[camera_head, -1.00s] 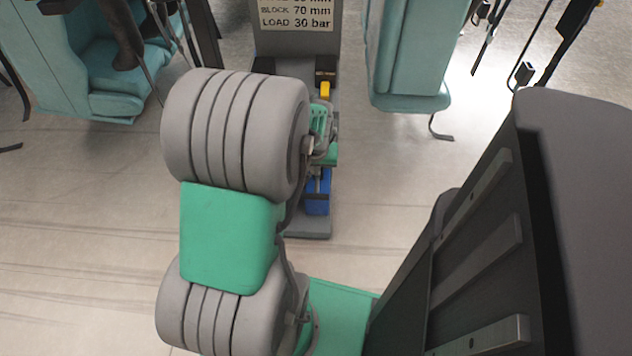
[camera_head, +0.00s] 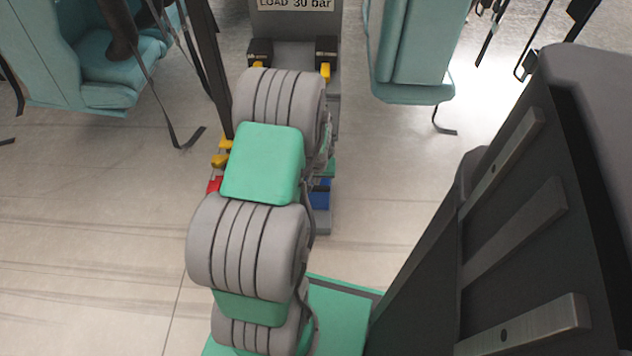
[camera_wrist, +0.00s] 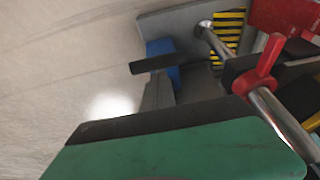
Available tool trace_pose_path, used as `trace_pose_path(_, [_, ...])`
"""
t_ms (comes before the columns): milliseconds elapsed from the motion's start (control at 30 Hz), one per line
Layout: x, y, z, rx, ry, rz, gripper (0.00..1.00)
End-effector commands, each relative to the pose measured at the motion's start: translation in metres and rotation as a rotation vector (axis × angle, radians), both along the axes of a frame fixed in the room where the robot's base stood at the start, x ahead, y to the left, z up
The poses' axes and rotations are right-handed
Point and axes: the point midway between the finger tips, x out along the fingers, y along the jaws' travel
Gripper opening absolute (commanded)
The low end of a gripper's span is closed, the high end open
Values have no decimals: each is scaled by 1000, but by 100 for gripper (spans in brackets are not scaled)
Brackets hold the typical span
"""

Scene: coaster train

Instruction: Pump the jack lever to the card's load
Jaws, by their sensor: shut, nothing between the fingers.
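The card (camera_head: 295,4) is cut by the top edge in the head view; its line "LOAD 30 bar" is readable. The jack stand is mostly hidden behind my arm there. The wrist view shows a red knob (camera_wrist: 268,60), a bright metal rod (camera_wrist: 285,125) running down right from it, and another short rod (camera_wrist: 211,40) by a yellow-black striped plate (camera_wrist: 229,28). I cannot tell which part is the lever. My gripper (camera_wrist: 185,140) shows as a green body with a dark edge, close to the rod; it is shut and empty, its fingertips not clearly seen.
A blue part (camera_head: 320,193) sits at the jack's right side; it also shows in the wrist view (camera_wrist: 163,60). A red part (camera_head: 214,185) and a yellow part (camera_head: 220,160) stick out left of my arm. Teal seats (camera_head: 85,60) (camera_head: 412,60) flank the stand. Floor between is clear.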

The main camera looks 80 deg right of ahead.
Motion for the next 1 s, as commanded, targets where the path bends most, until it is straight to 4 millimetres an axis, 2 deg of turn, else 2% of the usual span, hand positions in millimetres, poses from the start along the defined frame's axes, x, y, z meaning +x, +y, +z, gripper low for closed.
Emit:
trace_pose_path(100, [1,-2,-8,0,0,0,0])
trace_pose_path(433, [1,-2,-9,0,0,0,0])
trace_pose_path(733, [-4,21,-51,4,0,1,0])
trace_pose_path(1000, [-5,23,-53,2,1,1,0])
